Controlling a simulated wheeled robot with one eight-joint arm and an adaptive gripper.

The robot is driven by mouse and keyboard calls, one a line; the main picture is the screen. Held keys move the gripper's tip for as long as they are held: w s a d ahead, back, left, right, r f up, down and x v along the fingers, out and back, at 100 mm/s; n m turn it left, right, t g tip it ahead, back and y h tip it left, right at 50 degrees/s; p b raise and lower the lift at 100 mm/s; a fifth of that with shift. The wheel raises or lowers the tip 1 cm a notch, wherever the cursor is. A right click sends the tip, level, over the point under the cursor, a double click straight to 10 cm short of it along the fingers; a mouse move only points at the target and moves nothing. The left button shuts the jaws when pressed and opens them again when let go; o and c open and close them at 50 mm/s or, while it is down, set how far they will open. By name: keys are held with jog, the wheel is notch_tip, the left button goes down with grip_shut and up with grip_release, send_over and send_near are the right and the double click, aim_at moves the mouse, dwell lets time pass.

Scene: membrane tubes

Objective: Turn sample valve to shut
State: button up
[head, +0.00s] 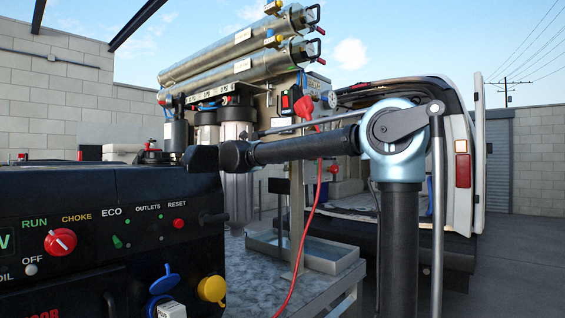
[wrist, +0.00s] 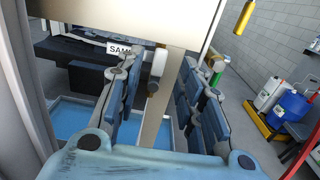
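In the wrist view my gripper (wrist: 162,64) is open, with its two blue-padded fingers spread to the left and right. A small pale lever with a dark lower end, apparently the sample valve handle (wrist: 158,66), shows between the fingers, in front of a beige upright post. I see a gap on both sides and no clear contact. A white label (wrist: 118,49) reading "SAM…" is just left of it, partly covered by the left finger. In the head view I cannot make out the gripper or the sample valve; my arm crosses in front of the skid.
A blue-lined tray (wrist: 68,118) lies below the fingers. Blue and white jugs (wrist: 290,108) stand at the right. In the head view, a black generator (head: 110,230) fills the left, a red cable (head: 312,215) hangs by the post, and a van (head: 462,170) stands behind.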

jog(key=shift+x, duration=2.5)
jog(key=shift+c, duration=0.2)
jog(key=shift+d, duration=0.1)
grip_shut()
